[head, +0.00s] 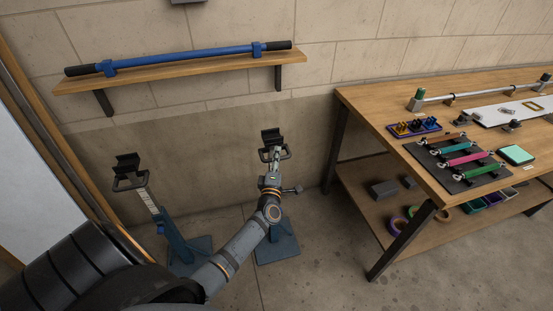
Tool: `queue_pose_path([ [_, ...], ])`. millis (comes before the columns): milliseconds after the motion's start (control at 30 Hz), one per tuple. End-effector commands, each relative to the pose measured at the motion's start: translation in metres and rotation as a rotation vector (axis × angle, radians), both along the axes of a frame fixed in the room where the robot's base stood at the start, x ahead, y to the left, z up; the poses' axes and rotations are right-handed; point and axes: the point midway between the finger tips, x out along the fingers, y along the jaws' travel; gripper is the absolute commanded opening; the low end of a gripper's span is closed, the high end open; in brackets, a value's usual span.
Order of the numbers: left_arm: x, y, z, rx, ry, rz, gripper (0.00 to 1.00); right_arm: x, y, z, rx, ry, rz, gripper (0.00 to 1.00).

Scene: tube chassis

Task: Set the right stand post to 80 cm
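The right stand (277,246) has a blue base on the floor and a black cradle (271,136) on top, with a dark handle below it. My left arm reaches to this stand from the lower left. My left gripper (271,160) is at the upper post, just under the cradle, overlapping the handle. Its fingers are too small to tell whether they are closed on it. My gripper and arm hide most of the post and any scale on it. A knob (293,190) sticks out to the right of the post. My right gripper is out of view.
The left stand (177,240) stands nearby, with a pale scale strip (149,202) on its post. A wooden wall shelf (190,67) above holds a blue bar (180,59) with black ends. A workbench (375,110) with tools stands at right. Floor between the right stand and bench is clear.

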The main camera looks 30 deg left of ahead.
Motion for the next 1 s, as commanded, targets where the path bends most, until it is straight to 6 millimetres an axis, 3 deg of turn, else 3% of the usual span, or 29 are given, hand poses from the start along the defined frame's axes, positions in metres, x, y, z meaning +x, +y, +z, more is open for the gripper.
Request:
queue_pose_path([
  [367,-0.007,-0.003,-0.004,-0.003,0.005,-0.001,0.37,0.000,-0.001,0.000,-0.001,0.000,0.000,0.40],
  [800,-0.091,-0.045,-0.021,-0.003,0.006,0.000,0.37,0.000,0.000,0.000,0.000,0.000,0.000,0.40],
  [1000,-0.106,-0.053,-0.022,-0.002,0.004,0.000,0.37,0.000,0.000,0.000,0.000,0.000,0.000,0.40],
])
